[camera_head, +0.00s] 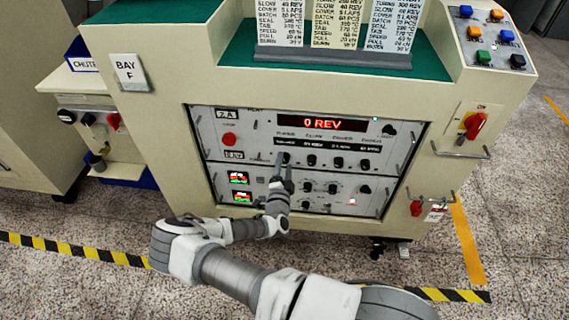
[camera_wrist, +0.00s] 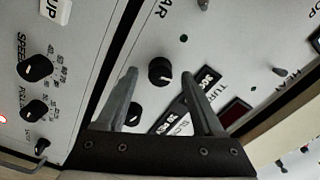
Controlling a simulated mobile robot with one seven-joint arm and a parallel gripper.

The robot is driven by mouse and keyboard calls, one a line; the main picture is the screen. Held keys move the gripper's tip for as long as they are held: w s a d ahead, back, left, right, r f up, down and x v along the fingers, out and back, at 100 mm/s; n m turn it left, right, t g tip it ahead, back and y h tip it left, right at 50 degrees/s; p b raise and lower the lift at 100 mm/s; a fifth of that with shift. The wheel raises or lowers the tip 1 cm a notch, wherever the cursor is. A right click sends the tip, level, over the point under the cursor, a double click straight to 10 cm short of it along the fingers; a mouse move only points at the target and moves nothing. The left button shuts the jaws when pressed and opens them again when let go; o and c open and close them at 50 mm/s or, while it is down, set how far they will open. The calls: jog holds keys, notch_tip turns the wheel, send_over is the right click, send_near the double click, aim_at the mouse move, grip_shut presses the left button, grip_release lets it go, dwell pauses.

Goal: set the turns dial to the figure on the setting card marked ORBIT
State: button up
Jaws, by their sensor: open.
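The turns dial is a small black knob (camera_head: 286,158) under the leftmost label plate of the upper panel. In the wrist view the same dial (camera_wrist: 160,72) lies beyond and between my fingertips, with a white pointer mark. The red display (camera_head: 321,123) reads 0 REV. My gripper (camera_head: 282,170) is open and empty, its fingers pointing at the panel near the dial; I cannot tell any contact. Three setting cards (camera_head: 335,22) stand on top of the machine. Their headings are cut off by the frame's top edge, so ORBIT cannot be picked out.
More black knobs (camera_head: 338,162) sit right of the dial, and one (camera_wrist: 133,113) shows behind my left finger. A red button (camera_head: 229,140) is at the panel's left. The lower panel has its own knobs (camera_head: 332,188). Metal handles (camera_head: 460,152) jut out on the right.

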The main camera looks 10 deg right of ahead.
jog(key=p+v, duration=0.3)
jog(key=v, duration=1.3)
jog(key=shift+s, duration=0.35)
jog(key=shift+a+r, duration=0.1)
